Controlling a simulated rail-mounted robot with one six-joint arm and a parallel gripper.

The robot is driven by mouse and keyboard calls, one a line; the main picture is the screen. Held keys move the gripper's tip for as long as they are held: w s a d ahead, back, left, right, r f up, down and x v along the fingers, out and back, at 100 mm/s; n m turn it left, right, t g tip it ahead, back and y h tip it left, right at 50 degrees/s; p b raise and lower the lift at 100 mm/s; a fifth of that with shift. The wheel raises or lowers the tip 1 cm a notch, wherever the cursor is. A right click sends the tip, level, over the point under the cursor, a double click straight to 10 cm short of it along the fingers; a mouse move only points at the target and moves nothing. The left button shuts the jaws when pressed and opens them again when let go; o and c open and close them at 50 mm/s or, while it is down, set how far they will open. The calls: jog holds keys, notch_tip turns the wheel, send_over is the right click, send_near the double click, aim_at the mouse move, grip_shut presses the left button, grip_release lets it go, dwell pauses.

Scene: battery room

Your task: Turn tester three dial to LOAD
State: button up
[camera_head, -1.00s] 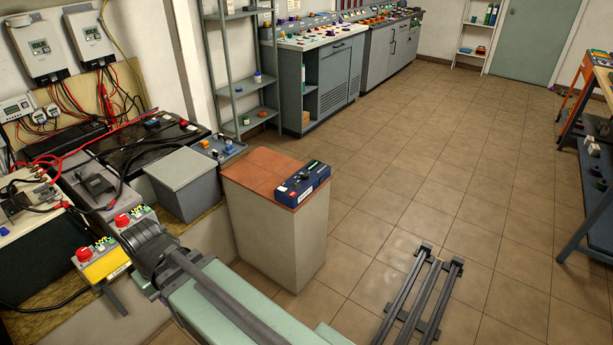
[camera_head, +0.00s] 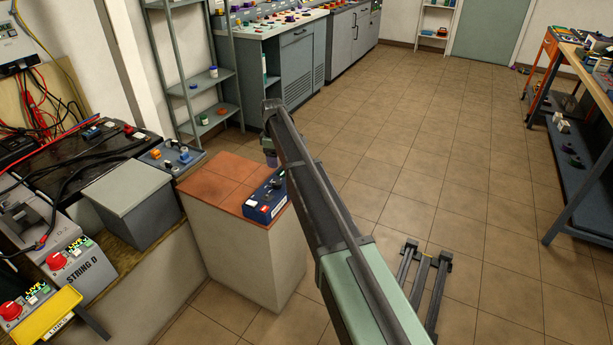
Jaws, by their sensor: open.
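A blue box-shaped instrument (camera_head: 262,203) with a dark top and a pale label lies on the terracotta-topped pedestal (camera_head: 217,175). Its right end is partly hidden behind my arm.
A grey lidded box (camera_head: 128,200) stands left of the pedestal, beside batteries with cables. String units with red knobs (camera_head: 57,262) and a yellow plate are at lower left. A shelf rack (camera_head: 205,85) and consoles stand behind.

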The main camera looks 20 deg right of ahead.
aim_at(277, 182)
jog(key=f+b, duration=1.1)
jog(key=shift+a+f, duration=0.1)
jog(key=shift+a, duration=0.1)
jog(key=shift+r, duration=0.2)
jog(key=c, duration=0.9)
